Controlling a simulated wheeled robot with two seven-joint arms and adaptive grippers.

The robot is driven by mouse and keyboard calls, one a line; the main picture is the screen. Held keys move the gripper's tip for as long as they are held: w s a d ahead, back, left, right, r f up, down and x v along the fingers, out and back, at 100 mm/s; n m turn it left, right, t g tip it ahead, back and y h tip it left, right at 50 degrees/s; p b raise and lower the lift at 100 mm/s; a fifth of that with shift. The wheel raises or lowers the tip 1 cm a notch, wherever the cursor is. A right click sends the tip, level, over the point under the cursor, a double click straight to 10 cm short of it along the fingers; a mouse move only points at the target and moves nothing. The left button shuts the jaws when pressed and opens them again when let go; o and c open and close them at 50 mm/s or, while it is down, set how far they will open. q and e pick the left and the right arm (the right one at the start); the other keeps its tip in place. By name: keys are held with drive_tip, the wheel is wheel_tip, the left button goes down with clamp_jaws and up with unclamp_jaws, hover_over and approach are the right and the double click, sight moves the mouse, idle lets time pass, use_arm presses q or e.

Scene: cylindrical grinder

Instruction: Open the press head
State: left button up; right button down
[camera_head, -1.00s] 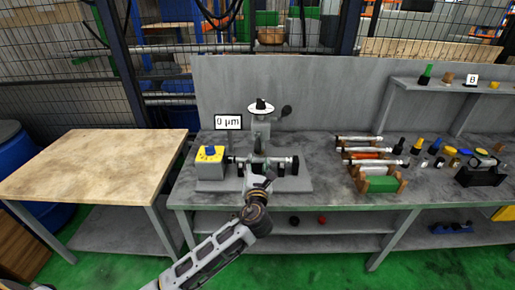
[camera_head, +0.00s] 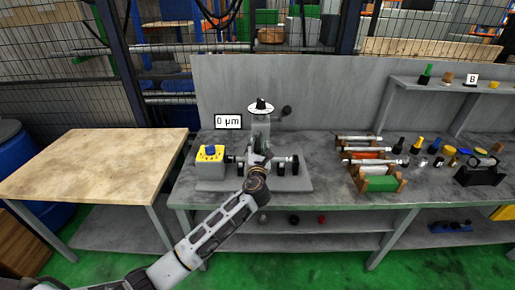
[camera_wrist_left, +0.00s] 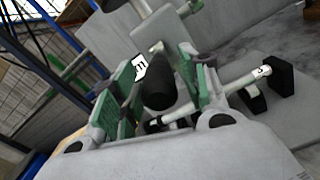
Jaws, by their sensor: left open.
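The grinder (camera_head: 260,133) stands on the grey workbench, with a white dial and black knob (camera_head: 261,104) on its upright column and a black ball handle (camera_head: 286,112) at its right. My left gripper (camera_head: 257,160) is in front of the column and covers part of it. In the left wrist view the gripper (camera_wrist_left: 155,88) is open, its green-padded fingers on either side of a dark rounded part (camera_wrist_left: 158,90). I cannot tell whether they touch it. A pale bar (camera_wrist_left: 245,83) lies beyond the right finger, near black supports (camera_wrist_left: 280,78). My right gripper is not in view.
A yellow-topped box with a blue knob (camera_head: 210,158) sits left of the grinder, below a "0 µm" display (camera_head: 228,122). Bars on a rack (camera_head: 378,183) and several small parts lie to the right. A bare wooden table (camera_head: 95,165) stands at the left.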

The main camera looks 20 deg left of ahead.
use_arm(q)
drive_tip(key=shift+w, duration=0.2)
clamp_jaws()
idle(0.3)
